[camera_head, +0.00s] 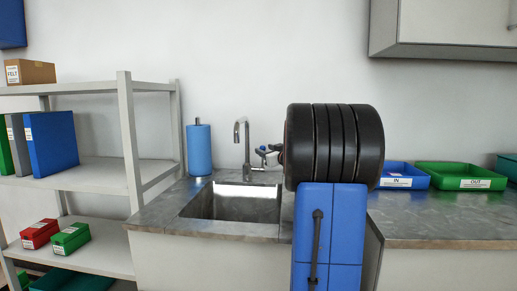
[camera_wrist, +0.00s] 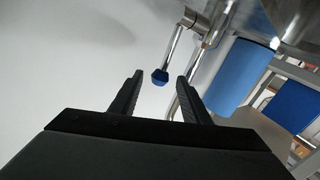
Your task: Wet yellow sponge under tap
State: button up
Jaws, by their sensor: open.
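The tap (camera_head: 240,145) stands behind the sink (camera_head: 235,203), its curved spout over the basin. A blue tap handle (camera_head: 262,150) is at its right. In the wrist view my gripper (camera_wrist: 159,77) is open with no object held. The blue knob of the tap handle (camera_wrist: 160,77) appears between the fingertips; I cannot tell whether it lies between them or beyond. The metal tap body (camera_wrist: 192,22) is above it in that view. In the head view my arm hides the gripper. No yellow sponge shows in either view.
A blue roll (camera_head: 199,150) stands left of the tap. Grey shelves (camera_head: 95,172) with binders and boxes are at the left. A blue tray (camera_head: 400,175) and a green tray (camera_head: 458,176) sit on the right counter (camera_head: 440,218). A wall cabinet (camera_head: 455,25) hangs above.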

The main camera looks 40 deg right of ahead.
jog(key=x, duration=0.7)
jog(key=shift+w, duration=0.15)
jog(key=shift+f, duration=0.1)
grip_shut()
